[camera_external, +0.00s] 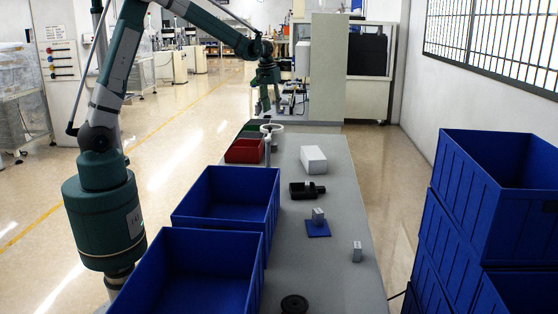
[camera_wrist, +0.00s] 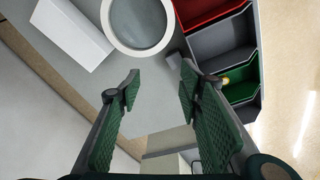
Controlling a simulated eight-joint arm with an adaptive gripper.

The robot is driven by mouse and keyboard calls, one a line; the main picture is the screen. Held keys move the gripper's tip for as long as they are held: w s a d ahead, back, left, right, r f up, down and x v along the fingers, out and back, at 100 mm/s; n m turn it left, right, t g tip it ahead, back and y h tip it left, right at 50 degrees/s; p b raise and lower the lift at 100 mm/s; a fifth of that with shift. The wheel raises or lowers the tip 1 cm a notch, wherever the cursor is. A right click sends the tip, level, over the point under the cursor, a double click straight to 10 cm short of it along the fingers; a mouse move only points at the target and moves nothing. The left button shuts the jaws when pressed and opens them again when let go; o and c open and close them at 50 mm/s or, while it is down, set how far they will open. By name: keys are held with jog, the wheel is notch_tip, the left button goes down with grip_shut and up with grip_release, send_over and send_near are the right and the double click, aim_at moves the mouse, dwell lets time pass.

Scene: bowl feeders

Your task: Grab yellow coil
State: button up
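A small yellow piece (camera_wrist: 226,81), likely the coil, shows in the wrist view at the edge of the green bin (camera_wrist: 245,115). It is too small to make out its shape, and I cannot find it in the external view. My gripper (camera_wrist: 160,88) is open and empty, with its two green padded fingers apart. The yellow piece lies to the right of the right finger in the wrist view. In the external view my gripper (camera_external: 264,103) hangs above the far end of the grey table.
A round white-rimmed bowl (camera_wrist: 107,22) and a white box (camera_wrist: 68,35) lie near the fingers in the wrist view. A red bin (camera_external: 244,151) adjoins the grey and green compartments. Large blue bins (camera_external: 226,198) line the table's left side. A black device (camera_external: 306,190) sits mid-table.

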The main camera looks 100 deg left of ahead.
jog(key=s+a+f+n, duration=0.1)
jog(key=s+a+f, duration=0.3)
jog(key=a, duration=0.3)
jog(key=s+a+f+n, duration=0.1)
jog(key=s+a+f, duration=0.3)
jog(key=a+f, duration=0.2)
jog(key=s+a+f+n+g+h, duration=0.1)
jog(key=s+a+f, duration=0.3)
jog(key=a, duration=0.5)
jog(key=shift+s+f+n+p, duration=0.2)
jog(key=shift+f+n+p, duration=0.2)
jog(key=shift+f, duration=0.1)
jog(key=shift+f, duration=1.2)
jog(key=shift+f, duration=0.1)
jog(key=shift+f+b, duration=0.9)
jog(key=shift+f, duration=1.65)
jog(key=shift+c, duration=0.2)
jog(key=c, duration=0.9)
